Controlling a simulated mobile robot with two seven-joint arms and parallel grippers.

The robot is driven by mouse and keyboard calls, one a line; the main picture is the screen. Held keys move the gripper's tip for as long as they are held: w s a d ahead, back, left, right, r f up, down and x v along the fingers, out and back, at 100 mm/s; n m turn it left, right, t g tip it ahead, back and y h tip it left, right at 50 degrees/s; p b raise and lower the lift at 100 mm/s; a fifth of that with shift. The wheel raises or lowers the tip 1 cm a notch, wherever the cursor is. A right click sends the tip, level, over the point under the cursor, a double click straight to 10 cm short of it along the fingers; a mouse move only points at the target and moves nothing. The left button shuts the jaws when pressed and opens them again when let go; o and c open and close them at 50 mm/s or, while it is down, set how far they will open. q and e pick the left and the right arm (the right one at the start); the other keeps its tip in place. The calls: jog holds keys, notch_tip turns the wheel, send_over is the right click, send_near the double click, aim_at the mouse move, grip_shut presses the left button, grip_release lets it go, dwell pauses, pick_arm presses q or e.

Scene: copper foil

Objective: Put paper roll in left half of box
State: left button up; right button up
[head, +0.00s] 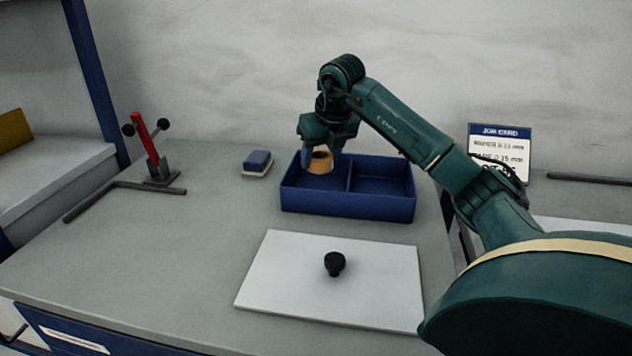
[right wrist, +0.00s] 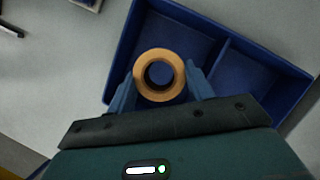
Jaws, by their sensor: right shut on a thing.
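The paper roll (head: 320,162) is a short tan ring with a dark hole. In the right wrist view the roll (right wrist: 159,75) sits between the two blue fingers. My right gripper (head: 321,158) is shut on the roll, over the left half of the blue box (head: 350,207). The box (right wrist: 266,47) is split by a divider (head: 349,176) into two compartments, and the right one looks empty. I cannot tell whether the roll touches the box floor. My left gripper is not in view.
A blue and white block (head: 257,163) lies left of the box. A white board (head: 330,285) with a black knob (head: 334,263) lies in front. A red-handled clamp (head: 150,150) and a dark L-shaped bar (head: 120,187) are at left. A job card (head: 500,150) stands behind right.

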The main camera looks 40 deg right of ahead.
aim_at(323, 171)
jog(key=shift+s+f, duration=0.1)
jog(key=shift+f, duration=1.25)
notch_tip(323, 171, down, 3)
jog(key=shift+f+b, duration=0.1)
jog(key=shift+b, duration=0.25)
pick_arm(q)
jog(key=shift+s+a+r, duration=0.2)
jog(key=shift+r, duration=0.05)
pick_arm(e)
jog(key=shift+f, duration=0.1)
jog(key=o, duration=1)
jog(key=shift+c, duration=0.2)
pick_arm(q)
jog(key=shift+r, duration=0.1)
